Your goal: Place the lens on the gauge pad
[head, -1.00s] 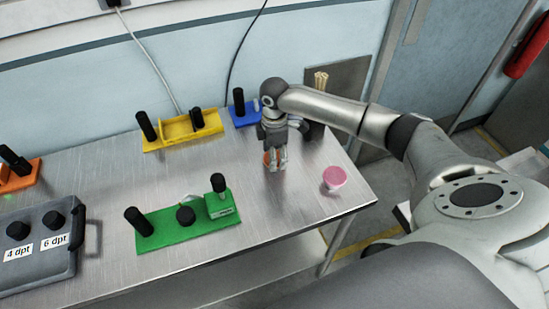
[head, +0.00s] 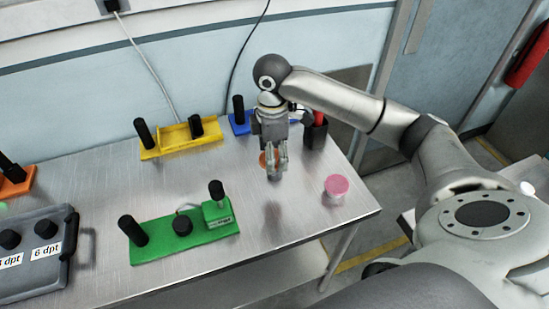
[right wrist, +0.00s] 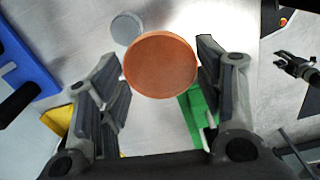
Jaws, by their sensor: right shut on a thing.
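My right gripper (head: 275,172) is shut on an orange-brown round disc (right wrist: 160,65), seemingly the lens. The disc sits between the fingers in the right wrist view, and its edge shows beside them in the head view (head: 263,160). A shadow on the table lies in front of the gripper, so it appears raised above the surface. A flat grey disc (right wrist: 126,28) shows beyond the lens in the right wrist view; I cannot tell if it is the gauge pad. A dark gripper-like shape (right wrist: 298,66), perhaps my left gripper, shows small at the right edge of that view.
A pink-topped round pot (head: 336,189) stands on the metal table right of the gripper. A green fixture (head: 188,237) lies front left, a yellow one (head: 180,140) behind it, a blue one (head: 240,122) at the back. A grey case (head: 40,272) is far left.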

